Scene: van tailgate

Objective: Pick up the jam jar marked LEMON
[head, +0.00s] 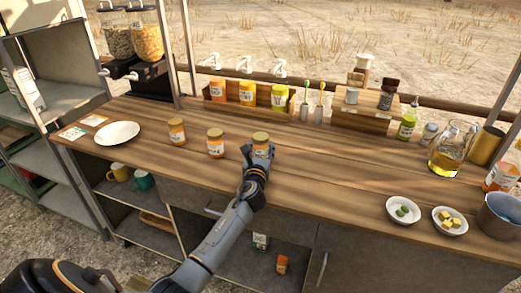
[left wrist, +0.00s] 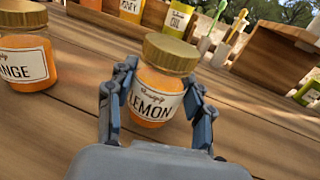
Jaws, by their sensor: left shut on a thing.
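The jam jar marked LEMON (left wrist: 155,91) has a gold lid, orange contents and a white label that reads LEMON in the left wrist view. In the head view the same jar (head: 260,140) is the rightmost of three jars on the wooden counter. My left gripper (left wrist: 158,95) is shut on it, with one finger on each side of the glass; in the head view the gripper (head: 259,155) covers its lower part. I cannot tell whether the jar touches the counter. My right gripper is not in view.
Two similar jars stand left of it: a middle jar (head: 215,146), whose label ends in ANGE in the wrist view (left wrist: 22,60), and a left jar (head: 177,132). A white plate (head: 117,133) lies farther left. A bottle rack (head: 222,107) stands behind.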

